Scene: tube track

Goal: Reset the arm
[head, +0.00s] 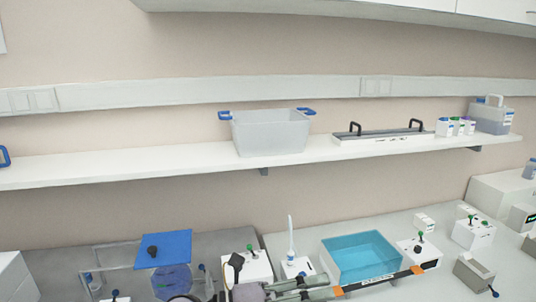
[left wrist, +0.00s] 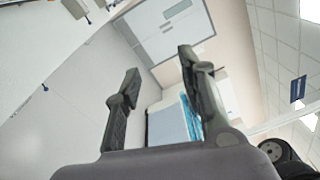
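My left gripper (head: 334,287) is at the bottom of the head view, in front of the blue water-filled bath (head: 362,256), pointing right. In the left wrist view my left gripper (left wrist: 157,65) has its two dark fingers well apart with nothing held between them. Behind the fingers are a pale wall, grey doors and a ceiling, tilted. My right gripper shows in neither view.
The shelf (head: 190,161) carries a clear bin (head: 268,134) with blue handles, a tray with black handles (head: 380,134) and a grey caddy (head: 490,118). A blue-lidded clear box (head: 164,248) and white devices (head: 474,234) crowd the bench below.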

